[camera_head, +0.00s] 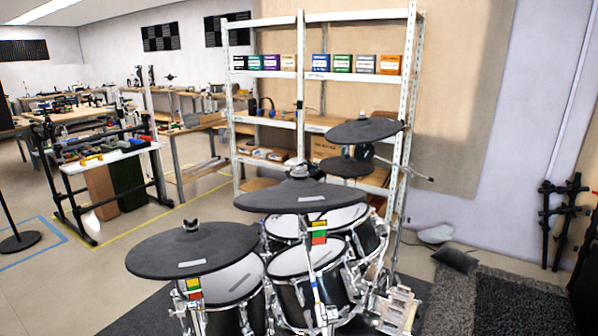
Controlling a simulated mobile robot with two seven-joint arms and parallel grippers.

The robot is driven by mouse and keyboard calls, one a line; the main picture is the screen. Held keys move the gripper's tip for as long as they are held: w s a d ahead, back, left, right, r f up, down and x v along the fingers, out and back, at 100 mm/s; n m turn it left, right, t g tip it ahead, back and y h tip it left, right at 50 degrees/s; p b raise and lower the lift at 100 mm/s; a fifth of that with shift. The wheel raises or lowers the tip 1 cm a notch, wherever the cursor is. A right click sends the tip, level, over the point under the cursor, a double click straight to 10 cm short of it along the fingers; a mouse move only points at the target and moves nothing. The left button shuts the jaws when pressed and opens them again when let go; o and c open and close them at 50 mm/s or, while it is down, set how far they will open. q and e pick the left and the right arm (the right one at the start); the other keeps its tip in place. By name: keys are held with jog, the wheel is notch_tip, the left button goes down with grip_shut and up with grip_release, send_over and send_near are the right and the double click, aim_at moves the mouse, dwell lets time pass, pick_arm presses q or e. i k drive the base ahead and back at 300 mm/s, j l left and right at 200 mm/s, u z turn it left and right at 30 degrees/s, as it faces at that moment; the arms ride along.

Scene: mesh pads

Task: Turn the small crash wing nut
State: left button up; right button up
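An electronic drum kit with dark cymbal pads stands in front of me. A wing nut (191,226) sits on top of the nearest cymbal pad (150,258), at the left. Another nut (299,169) sits on the middle cymbal pad (265,200). Two further dark pads, the upper one (362,130) and the lower one (345,168), are stacked at the back right. I cannot tell from this view which pad is the small crash. Neither of my grippers is in view.
Mesh drums (298,258) stand close together under the cymbals, with a metal pedal (396,308) at the right. A white shelf rack (412,80) is behind the kit. A workbench (105,155) stands at the left. Grey floor is clear between bench and kit.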

aim_at(301, 174)
jog(key=k+z, duration=0.2)
jog(key=z, duration=0.2)
jog(key=k+l+z, duration=0.15)
jog(key=z, duration=0.3)
jog(key=k, duration=0.05)
